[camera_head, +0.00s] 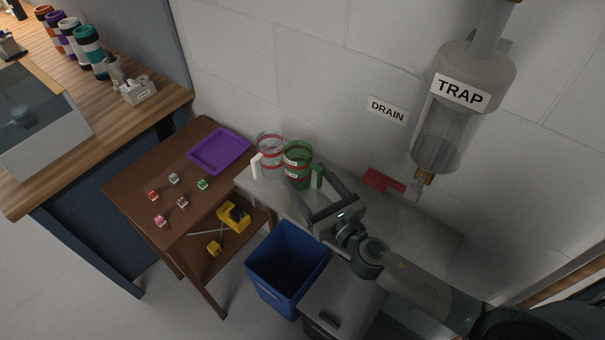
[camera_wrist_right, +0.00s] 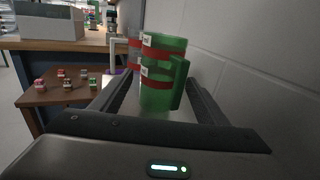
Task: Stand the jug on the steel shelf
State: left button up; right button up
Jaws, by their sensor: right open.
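A green see-through jug (camera_head: 298,158) with red bands and a green handle stands upright on the grey steel shelf (camera_head: 425,238) along the wall. A clear jug (camera_head: 268,150) with red bands and a white handle stands just left of it. My right gripper (camera_head: 306,175) is open, its two long fingers reaching toward the green jug. In the right wrist view the green jug (camera_wrist_right: 157,75) shows between the fingers, its handle near the right finger; contact cannot be told. The clear jug (camera_wrist_right: 134,60) is partly hidden behind it. My left gripper is not in view.
A red item (camera_head: 382,180) lies on the shelf near the wall, beside the hanging trap (camera_head: 455,105). A brown table (camera_head: 150,180) with a purple tray (camera_head: 220,138) and several small blocks stands left. A blue bin (camera_head: 287,272) is below. The right part of the shelf looks clear.

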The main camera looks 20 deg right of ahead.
jog(key=b+v, duration=0.2)
jog(key=v, duration=0.6)
jog(key=shift+s+r, duration=0.1)
dwell(0.5)
